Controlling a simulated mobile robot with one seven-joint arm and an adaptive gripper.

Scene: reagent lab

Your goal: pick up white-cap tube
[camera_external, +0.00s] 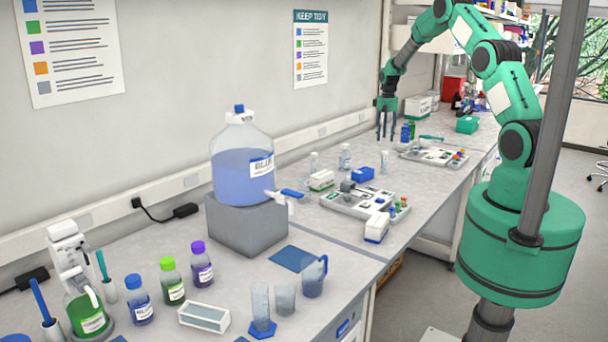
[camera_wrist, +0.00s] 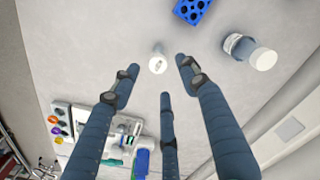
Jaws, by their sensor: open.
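A small tube with a white cap (camera_wrist: 158,62) stands upright on the bench, seen almost from above in the wrist view. It is probably the slim clear tube (camera_external: 384,162) in the external view. My gripper (camera_wrist: 160,78) has its three fingers spread around the line to this tube, with nothing between them. In the external view my gripper (camera_external: 386,138) points down, above the bench and apart from the tube. A wider white-capped bottle (camera_wrist: 250,52) stands to the right in the wrist view. The tube's lower body is mostly hidden under its cap there.
A blue rack (camera_wrist: 192,10) lies near the tube; it also shows in the external view (camera_external: 362,174). A tray with coloured caps (camera_wrist: 60,108) and a blue-and-green bottle (camera_wrist: 141,160) are at the lower left of the wrist view. Bare bench surrounds the tube.

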